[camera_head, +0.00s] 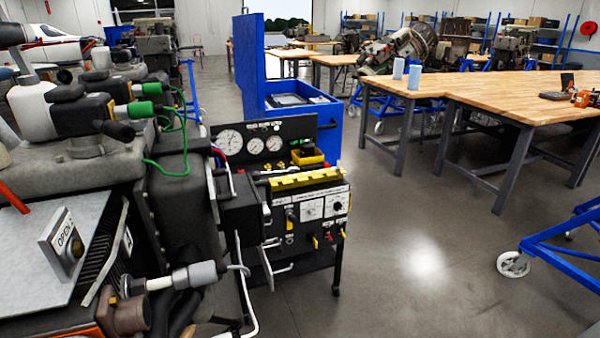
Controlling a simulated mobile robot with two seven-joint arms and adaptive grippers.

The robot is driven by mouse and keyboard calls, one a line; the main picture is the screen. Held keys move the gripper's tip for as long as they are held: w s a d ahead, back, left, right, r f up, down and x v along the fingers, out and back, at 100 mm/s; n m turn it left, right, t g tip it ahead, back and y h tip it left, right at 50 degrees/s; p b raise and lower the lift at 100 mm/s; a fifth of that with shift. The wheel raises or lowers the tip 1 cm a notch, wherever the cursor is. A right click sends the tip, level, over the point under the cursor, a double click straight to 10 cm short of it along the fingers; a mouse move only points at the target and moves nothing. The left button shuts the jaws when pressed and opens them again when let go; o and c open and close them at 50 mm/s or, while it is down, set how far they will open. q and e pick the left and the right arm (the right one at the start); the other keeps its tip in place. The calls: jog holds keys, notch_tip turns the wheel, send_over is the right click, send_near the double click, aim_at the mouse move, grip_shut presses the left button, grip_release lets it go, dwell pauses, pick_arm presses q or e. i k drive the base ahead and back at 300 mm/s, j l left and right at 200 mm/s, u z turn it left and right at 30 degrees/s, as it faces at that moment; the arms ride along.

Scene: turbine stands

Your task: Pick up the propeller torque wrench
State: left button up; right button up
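I cannot make out a propeller torque wrench for certain in this view. Some small orange and black items (583,98) sit on the wooden workbench (490,88) at the right, too small to identify. Neither of my grippers shows in the head view, so I cannot see what they hold.
A turbine engine stand (165,190) fills the left, with a test cart with gauges (290,205) beside it. A blue crate (305,115) stands behind the cart. Two blue cups (414,77) are on the bench. A wheeled blue stand (560,240) is at right. The grey floor (430,265) between is clear.

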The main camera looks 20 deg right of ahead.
aim_at(306, 168)
jog(key=l, duration=1.95)
jog(key=i+l+u, duration=0.1)
jog(key=i+l, duration=0.15)
jog(key=i, duration=0.25)
jog(key=i+l, duration=0.3)
jog(key=i, duration=0.2)
jog(key=u, duration=0.05)
